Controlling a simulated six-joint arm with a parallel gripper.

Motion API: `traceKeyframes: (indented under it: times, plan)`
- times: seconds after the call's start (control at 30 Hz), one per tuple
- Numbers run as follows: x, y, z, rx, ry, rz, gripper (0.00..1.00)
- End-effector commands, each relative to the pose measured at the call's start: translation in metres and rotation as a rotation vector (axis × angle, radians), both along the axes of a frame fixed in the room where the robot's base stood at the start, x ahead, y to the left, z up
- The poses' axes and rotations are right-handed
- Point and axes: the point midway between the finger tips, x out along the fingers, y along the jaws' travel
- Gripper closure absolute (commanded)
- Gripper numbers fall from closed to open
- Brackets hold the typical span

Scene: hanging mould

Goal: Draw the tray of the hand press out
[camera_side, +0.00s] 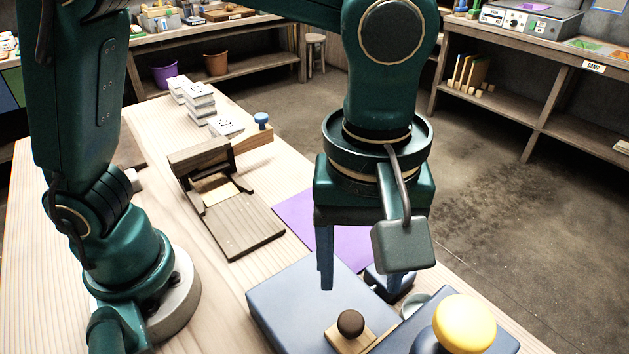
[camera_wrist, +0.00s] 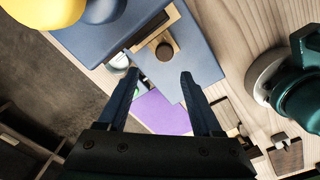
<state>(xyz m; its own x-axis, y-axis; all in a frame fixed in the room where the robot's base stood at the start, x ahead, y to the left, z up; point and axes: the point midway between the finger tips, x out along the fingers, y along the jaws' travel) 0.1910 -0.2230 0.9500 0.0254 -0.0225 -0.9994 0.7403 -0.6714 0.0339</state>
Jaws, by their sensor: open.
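A blue-grey body with a big yellow knob (camera_side: 464,322) stands at the bottom right of the side view. I take it for the hand press; the yellow knob also shows in the wrist view (camera_wrist: 45,8). Beside it is a flat blue-grey slab (camera_side: 290,300), also in the wrist view (camera_wrist: 205,60). A wooden block with a dark round knob (camera_side: 351,323) shows at the slab; I cannot tell whether this is the tray. My gripper (camera_side: 359,287) is open above the slab's far edge. In the wrist view its fingers (camera_wrist: 160,74) are apart with nothing between them, short of the knob (camera_wrist: 165,51).
A wooden frame with a sloping board (camera_side: 240,226) stands further back on the bench. A purple sheet (camera_side: 294,214) lies beyond the slab. White stacked blocks (camera_side: 199,103) and a blue-knobbed wooden block (camera_side: 261,120) stand farther away. The bench's right edge drops to open floor.

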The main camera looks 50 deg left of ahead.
Motion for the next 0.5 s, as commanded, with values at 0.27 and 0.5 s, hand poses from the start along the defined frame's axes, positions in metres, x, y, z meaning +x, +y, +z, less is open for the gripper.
traceKeyframes:
  times: [0.27,0.5]
  plan:
    - [-0.012,-0.007,-0.026,0.027,0.029,-0.050,0.33]
    - [-0.012,-0.007,-0.055,0.026,0.028,-0.049,0.33]
